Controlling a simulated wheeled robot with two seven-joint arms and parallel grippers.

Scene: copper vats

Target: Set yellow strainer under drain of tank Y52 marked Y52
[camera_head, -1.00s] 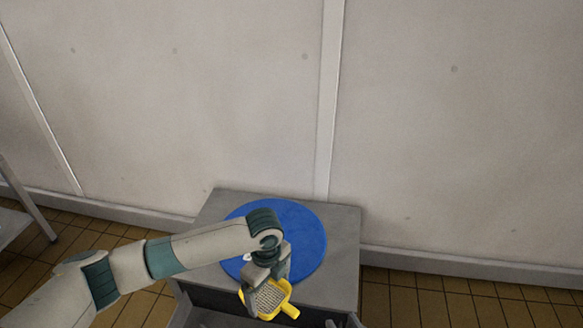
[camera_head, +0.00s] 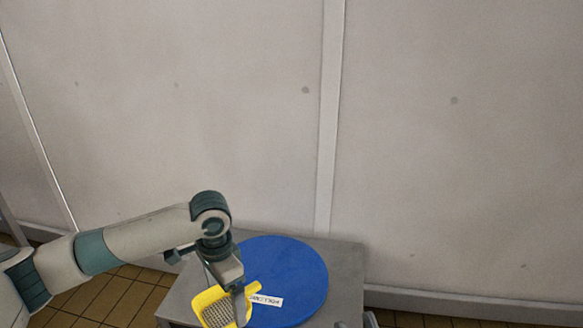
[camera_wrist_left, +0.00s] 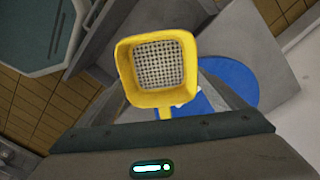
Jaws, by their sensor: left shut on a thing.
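The yellow strainer (camera_head: 207,297) has a square yellow rim and a grey mesh bottom. My left gripper (camera_head: 240,300) is shut on it near its handle and holds it at the left edge of a blue round mat. In the left wrist view the strainer (camera_wrist_left: 157,72) fills the upper middle, with its handle running down toward the gripper (camera_wrist_left: 166,112). No tank, drain or Y52 mark is in view. My right gripper is not in view.
The blue round mat (camera_head: 300,275) lies on a grey cabinet top (camera_head: 345,262). A white label (camera_head: 266,300) with unreadable text shows beside the strainer. A pale panelled wall (camera_head: 450,180) stands behind, and brown floor tiles (camera_head: 115,300) show to the left.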

